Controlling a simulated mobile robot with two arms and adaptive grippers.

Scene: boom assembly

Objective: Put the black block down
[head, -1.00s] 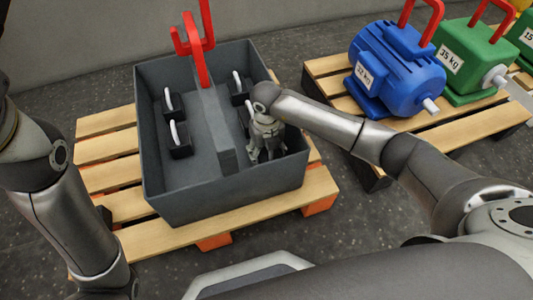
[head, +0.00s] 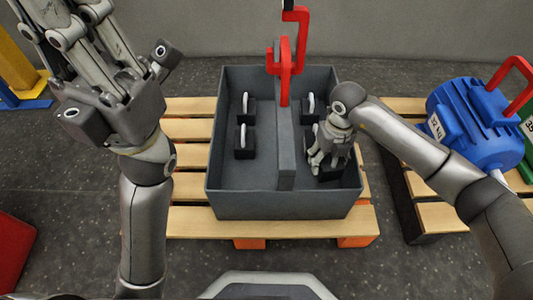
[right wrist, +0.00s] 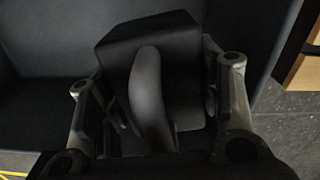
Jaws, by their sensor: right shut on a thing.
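In the head view my right gripper (head: 324,160) reaches down into the right compartment of a grey crate (head: 279,206), near its front. It is shut on a black block (head: 328,178), mostly hidden under the fingers. In the right wrist view the black block (right wrist: 150,60) and its curved handle (right wrist: 148,95) lie between the fingers. The block is low in the crate; I cannot tell whether it touches the floor. My left gripper (head: 105,45) is raised at the upper left, open and empty, with its fingers spread.
Two black blocks with white handles (head: 243,140) stand in the left compartment. Another stands at the back of the right compartment (head: 308,107). A divider (head: 287,150) with a red handle (head: 287,60) splits the crate. A blue motor (head: 470,125) sits on the right pallet.

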